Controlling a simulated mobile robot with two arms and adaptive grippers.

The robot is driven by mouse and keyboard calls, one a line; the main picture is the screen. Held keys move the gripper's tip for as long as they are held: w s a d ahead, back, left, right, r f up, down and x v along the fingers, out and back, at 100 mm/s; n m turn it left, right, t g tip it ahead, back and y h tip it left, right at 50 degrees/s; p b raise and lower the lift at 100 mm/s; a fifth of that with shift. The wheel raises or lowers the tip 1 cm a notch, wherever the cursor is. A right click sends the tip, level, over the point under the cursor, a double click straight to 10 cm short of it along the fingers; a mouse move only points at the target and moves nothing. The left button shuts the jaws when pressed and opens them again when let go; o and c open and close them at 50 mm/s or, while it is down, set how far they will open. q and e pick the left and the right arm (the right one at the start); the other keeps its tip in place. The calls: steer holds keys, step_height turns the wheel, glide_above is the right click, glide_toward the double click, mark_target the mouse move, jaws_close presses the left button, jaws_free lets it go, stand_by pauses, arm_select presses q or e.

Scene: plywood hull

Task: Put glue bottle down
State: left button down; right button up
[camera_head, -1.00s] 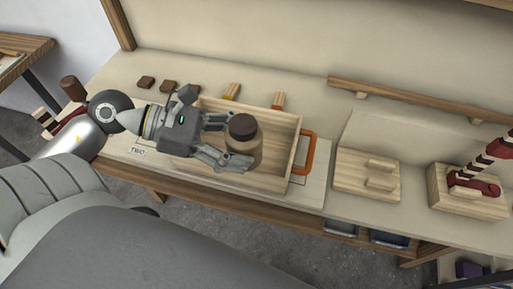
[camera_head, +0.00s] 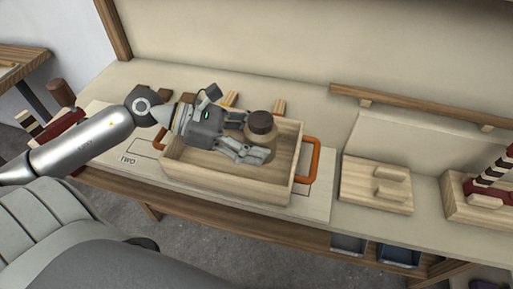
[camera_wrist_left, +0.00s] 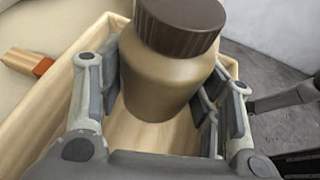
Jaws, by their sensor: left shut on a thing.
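The glue bottle (camera_head: 259,129) is tan with a dark brown cap. My left gripper (camera_head: 256,147) is shut around its body, over the inside of a wooden tray (camera_head: 225,187). In the left wrist view the bottle (camera_wrist_left: 160,80) stands upright between the two fingers (camera_wrist_left: 165,95), with the tray's wall (camera_wrist_left: 50,140) and floor around and below it. I cannot tell whether the bottle's base touches the tray floor. My right gripper is not in view.
The tray has an orange handle (camera_head: 313,160) on its right and sits on a workbench, over a board marked TWO (camera_head: 128,160). A wooden rail (camera_head: 420,107) runs along the back.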

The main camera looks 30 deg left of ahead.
arm_select(q)
steer(key=shift+w+f, duration=0.3)
steer(key=shift+w, duration=0.05)
step_height(320, 180, down, 3)
steer(key=shift+w+r+p, duration=0.1)
steer(key=shift+p, duration=0.2)
steer(key=shift+f, duration=0.25)
steer(key=shift+f, duration=0.1)
steer(key=shift+f, duration=0.15)
steer(key=c, duration=0.7)
jaws_free()
